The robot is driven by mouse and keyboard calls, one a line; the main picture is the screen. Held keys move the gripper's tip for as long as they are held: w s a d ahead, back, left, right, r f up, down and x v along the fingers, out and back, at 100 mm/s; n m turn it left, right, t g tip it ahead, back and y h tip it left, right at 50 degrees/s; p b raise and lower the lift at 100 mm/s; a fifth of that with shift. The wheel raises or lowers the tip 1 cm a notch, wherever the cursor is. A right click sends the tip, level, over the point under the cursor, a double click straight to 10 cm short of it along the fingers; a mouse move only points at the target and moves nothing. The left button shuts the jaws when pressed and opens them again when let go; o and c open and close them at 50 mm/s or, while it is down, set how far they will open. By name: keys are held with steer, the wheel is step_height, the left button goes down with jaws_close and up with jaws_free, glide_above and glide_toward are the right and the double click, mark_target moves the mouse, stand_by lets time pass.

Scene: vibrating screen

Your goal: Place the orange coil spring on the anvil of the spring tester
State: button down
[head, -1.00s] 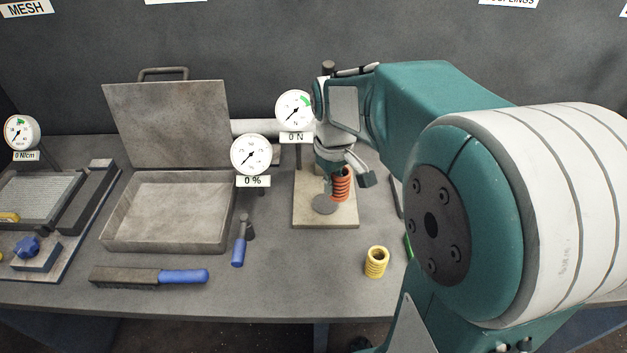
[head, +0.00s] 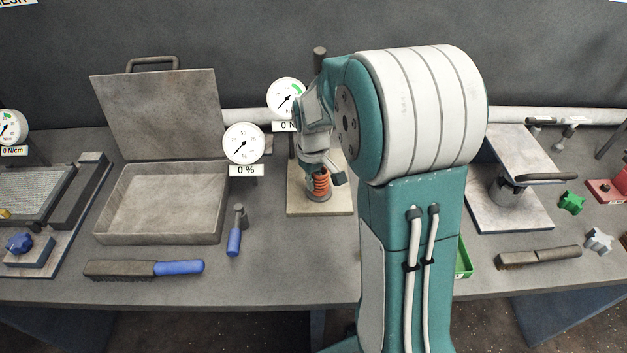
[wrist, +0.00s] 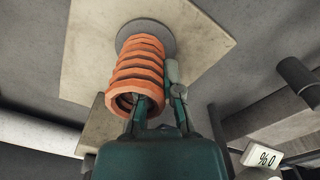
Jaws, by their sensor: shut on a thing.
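The orange coil spring (head: 320,184) stands about upright at the spring tester, below my gripper (head: 324,168). In the wrist view my gripper (wrist: 160,98) is shut on the near rim of the spring (wrist: 136,72), with one finger inside the coil and one outside. The anvil, a round grey disc (head: 319,197), lies on the tester's pale base plate (head: 340,208). The spring's far end overlaps the anvil (wrist: 158,33) in the wrist view; I cannot tell whether they touch. The tester's dial (head: 286,98) reads near 0 N.
A second dial (head: 243,143) marked 0 % and a blue-handled tool (head: 234,241) stand left of the tester. An open metal box (head: 160,232) is further left. A press-like stand (head: 510,215) is at right. My arm hides the bench right of the tester.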

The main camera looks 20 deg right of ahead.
steer(key=c, duration=0.8)
jaws_free()
steer(key=shift+f, duration=0.1)
step_height(320, 180, up, 12)
steer(key=shift+a+r, duration=0.1)
steer(key=shift+r, duration=0.05)
steer(key=s+a+r+m+t, duration=0.1)
steer(key=s+a, duration=0.3)
steer(key=s, duration=0.6)
steer(key=s+a+r+m+t, duration=0.1)
steer(key=s+a+t, duration=0.3)
steer(key=s, duration=0.6)
steer(key=shift+s+r+m+t, duration=0.3)
steer(key=shift+s+r, duration=0.05)
steer(key=shift+r, duration=0.4)
steer(key=shift+a, duration=0.1)
